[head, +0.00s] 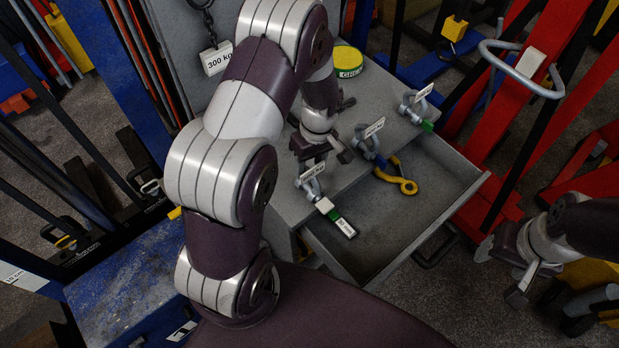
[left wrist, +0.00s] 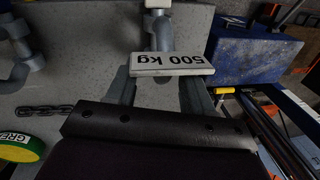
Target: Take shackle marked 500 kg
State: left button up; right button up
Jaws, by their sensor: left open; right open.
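The shackle marked 500 kg (left wrist: 160,35) is a grey metal shackle; its white 500 kg tag (left wrist: 171,61) appears upside down in the left wrist view. In the head view this shackle (head: 309,188) stands at the near left of the grey cabinet top, partly hidden by its tag. My left gripper (head: 322,160) is open just above and behind it; its two fingers sit either side of the tag in the wrist view, with no grip visible. My right gripper (head: 505,270) is open and empty at the far right, away from the cabinet.
Two more tagged shackles (head: 368,145) (head: 413,108) stand along the cabinet top. An open drawer (head: 440,205) juts out below. A round yellow-green tin (head: 348,62) stands behind. A 300 kg tag (head: 216,58) hangs on a chain.

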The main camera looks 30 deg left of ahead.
aim_at(307, 175)
pick_arm(q)
jog(key=f, duration=0.1)
jog(key=s+f, duration=0.1)
jog(key=f, duration=0.1)
jog(key=shift+s+f+p, duration=0.2)
jog(key=shift+p, duration=0.2)
jog(key=shift+w+f, duration=0.2)
jog(key=shift+f, duration=0.05)
jog(key=shift+s, duration=0.1)
grip_shut()
jog(key=shift+r, duration=0.1)
